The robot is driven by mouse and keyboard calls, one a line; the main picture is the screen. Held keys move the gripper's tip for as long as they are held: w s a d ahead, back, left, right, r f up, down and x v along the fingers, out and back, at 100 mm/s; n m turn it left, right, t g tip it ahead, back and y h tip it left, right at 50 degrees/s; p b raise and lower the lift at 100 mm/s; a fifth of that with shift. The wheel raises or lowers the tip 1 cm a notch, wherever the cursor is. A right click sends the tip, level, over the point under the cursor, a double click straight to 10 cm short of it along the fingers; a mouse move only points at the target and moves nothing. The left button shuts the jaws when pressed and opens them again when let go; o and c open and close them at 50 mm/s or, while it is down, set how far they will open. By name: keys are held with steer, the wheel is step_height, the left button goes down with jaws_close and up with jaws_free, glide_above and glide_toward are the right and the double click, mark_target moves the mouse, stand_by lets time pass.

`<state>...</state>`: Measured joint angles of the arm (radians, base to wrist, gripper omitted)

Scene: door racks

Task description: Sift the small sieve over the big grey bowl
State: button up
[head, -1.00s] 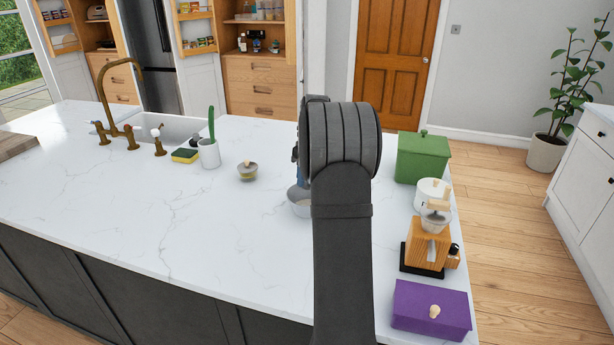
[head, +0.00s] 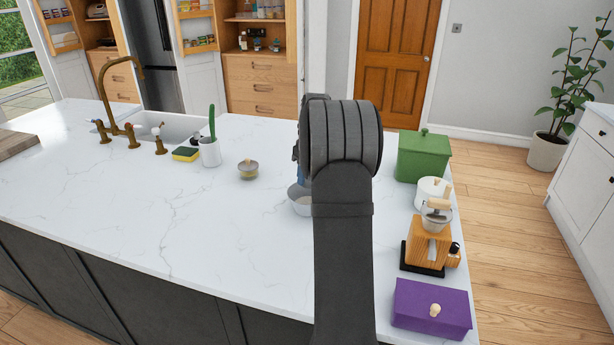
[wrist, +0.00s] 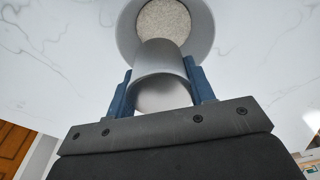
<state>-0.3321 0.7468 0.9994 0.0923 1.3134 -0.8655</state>
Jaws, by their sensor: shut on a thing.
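The big grey bowl (head: 297,199) stands on the white counter, partly hidden behind my arm in the head view. In the wrist view the bowl (wrist: 205,30) is beyond my gripper, with a pale grainy round surface (wrist: 163,22) inside it. My gripper (wrist: 160,72) has its blue fingers on both sides of a smooth grey cup-shaped thing, which I take for the small sieve (wrist: 160,58), and is shut on it. The sieve overlaps the bowl's near side in this view; its height above the bowl cannot be told. In the head view my arm hides the sieve.
A green box (head: 423,158), a white canister (head: 430,190), a wooden grinder (head: 427,244) and a purple box (head: 431,308) line the right edge. The counter's left middle is clear.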

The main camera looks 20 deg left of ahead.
steer(key=shift+w, duration=0.1)
steer(key=shift+s, duration=1.4)
steer(key=shift+c, duration=0.2)
steer(key=shift+r, duration=2.5)
